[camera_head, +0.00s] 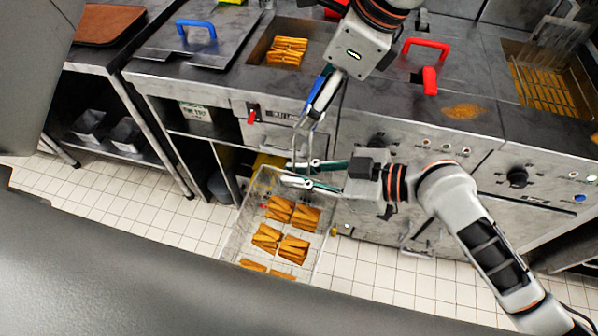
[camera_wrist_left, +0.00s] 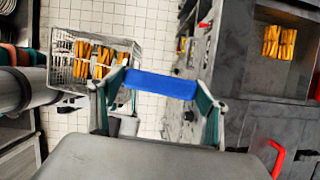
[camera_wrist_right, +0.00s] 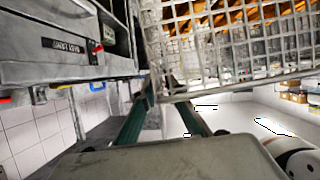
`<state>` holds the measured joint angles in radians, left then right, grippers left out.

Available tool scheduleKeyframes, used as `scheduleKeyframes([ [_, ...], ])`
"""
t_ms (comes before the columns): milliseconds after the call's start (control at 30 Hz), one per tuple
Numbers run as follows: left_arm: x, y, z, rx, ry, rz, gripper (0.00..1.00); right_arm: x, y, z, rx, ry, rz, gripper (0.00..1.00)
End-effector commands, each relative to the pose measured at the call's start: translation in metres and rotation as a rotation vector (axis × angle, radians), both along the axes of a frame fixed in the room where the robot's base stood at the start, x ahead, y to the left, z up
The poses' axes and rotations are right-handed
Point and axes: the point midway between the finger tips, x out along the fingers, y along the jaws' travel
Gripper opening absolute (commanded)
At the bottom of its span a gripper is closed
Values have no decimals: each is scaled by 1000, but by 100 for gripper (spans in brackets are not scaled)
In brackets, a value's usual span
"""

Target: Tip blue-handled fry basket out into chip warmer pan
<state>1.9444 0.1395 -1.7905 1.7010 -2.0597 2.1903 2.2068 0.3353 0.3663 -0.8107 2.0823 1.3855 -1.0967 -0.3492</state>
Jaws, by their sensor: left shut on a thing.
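The wire fry basket (camera_head: 232,243) holds several chips (camera_head: 293,247) and hangs over the floor in front of the counter. My left gripper (camera_head: 318,98) is shut on its blue handle (camera_wrist_left: 160,86). The basket also shows in the left wrist view (camera_wrist_left: 62,72). My right gripper (camera_head: 290,174) has its fingers apart at the basket's near-counter end; the right wrist view shows the mesh (camera_wrist_right: 235,45) just beyond the fingertips. I cannot tell if they touch it. A recessed pan in the counter (camera_head: 262,50), which looks like the warmer pan, contains chips.
A fryer well with a wire basket (camera_head: 545,75) is at the right. A red handle (camera_head: 428,50) stands on the counter, and a lid with a blue handle (camera_head: 196,28) lies at the left. Shelves (camera_head: 110,140) are below left. Tiled floor is open beneath the basket.

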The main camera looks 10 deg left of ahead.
Motion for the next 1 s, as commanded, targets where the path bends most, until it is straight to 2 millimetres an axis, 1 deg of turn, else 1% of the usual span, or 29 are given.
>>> scheduleKeyframes([
  [167, 0, 0, 1, 0, 1, -1, 20, 0, 0, 0, 0, -1, 0, 0],
  [200, 0, 0, 1, 0, 1, -1, 85, 0, 0, 3, 5, 1, 0, 0],
  [233, 0, 0, 1, 0, 1, -1, 93, 0, 0, 3, 5, 0, 0, 0],
  [267, 0, 0, 1, 0, 1, -1, 95, 0, 0, 3, 5, 1, 0, 0],
  [567, 0, 0, 1, 0, 0, 0, 95, 0, 0, 3, 5, 1, 0, 0],
  [667, 0, -1, 3, 0, -1, 0, 95, 0, 0, 2, 5, 2, 0, 0],
  [767, 0, -5, 12, 0, -3, -1, 95, 0, 0, 2, 5, 2, 0, 0],
  [833, 0, -9, 22, 0, -4, 0, 95, 0, 0, 3, 5, 2, 0, 0],
  [1000, -1, -22, 52, 0, -4, 0, 95, 0, 0, 3, 5, 2, 0, 0],
])
